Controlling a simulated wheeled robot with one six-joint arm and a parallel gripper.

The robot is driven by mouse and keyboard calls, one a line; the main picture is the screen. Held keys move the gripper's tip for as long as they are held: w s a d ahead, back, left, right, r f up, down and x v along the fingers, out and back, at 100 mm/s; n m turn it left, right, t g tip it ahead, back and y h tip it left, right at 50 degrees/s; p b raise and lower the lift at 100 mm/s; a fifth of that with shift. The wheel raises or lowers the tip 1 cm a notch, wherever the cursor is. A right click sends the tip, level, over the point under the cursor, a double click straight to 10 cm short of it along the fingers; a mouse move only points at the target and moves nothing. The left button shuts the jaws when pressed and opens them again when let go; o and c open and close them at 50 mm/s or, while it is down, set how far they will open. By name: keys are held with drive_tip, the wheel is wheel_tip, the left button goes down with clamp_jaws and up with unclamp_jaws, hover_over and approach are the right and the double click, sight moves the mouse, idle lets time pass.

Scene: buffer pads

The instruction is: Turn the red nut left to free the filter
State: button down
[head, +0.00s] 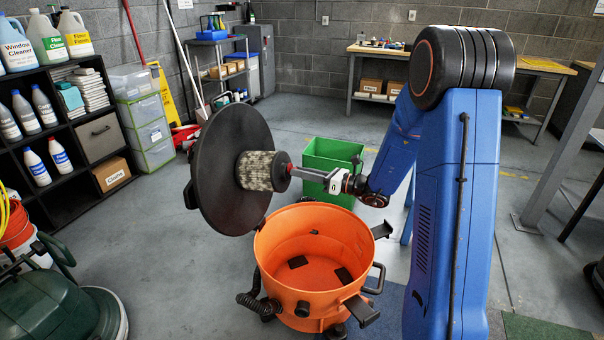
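The black round lid (215,165) of an orange drum stands tilted up on edge. A pale ribbed filter (257,171) sticks out from its inner face, with a dark cap at its free end. The small red nut (290,168) shows at the middle of that cap, partly hidden by my gripper. My gripper (296,171) reaches in from the right, its grey fingers pointing left with their tips at the nut. I cannot tell whether the fingers are closed on it or only around it. The orange drum (315,225) stands open below.
A green bin (333,160) stands on the floor behind the gripper. A black shelf (75,140) with bottles is at left. A dark green machine (55,305) sits front left. A workbench (385,52) is at the back. The middle floor is clear.

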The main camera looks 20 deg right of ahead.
drive_tip(key=shift+n, duration=0.3)
drive_tip(key=shift+w+d+r+n+g+y, duration=0.15)
drive_tip(key=shift+n+g, duration=0.55)
drive_tip(key=shift+n, duration=2.55)
drive_tip(key=shift+a+f+n+g+y, duration=0.15)
drive_tip(key=shift+n+g, duration=0.55)
drive_tip(key=shift+n, duration=2.5)
drive_tip(key=shift+w+d+r+n+g+y, duration=0.15)
drive_tip(key=shift+n+g, duration=0.55)
drive_tip(key=shift+n, duration=2.55)
drive_tip(key=c, duration=1.6)
unclamp_jaws()
drive_tip(key=shift+s+d, duration=0.1)
drive_tip(key=v, duration=1.7)
drive_tip(key=shift+s+d, duration=0.1)
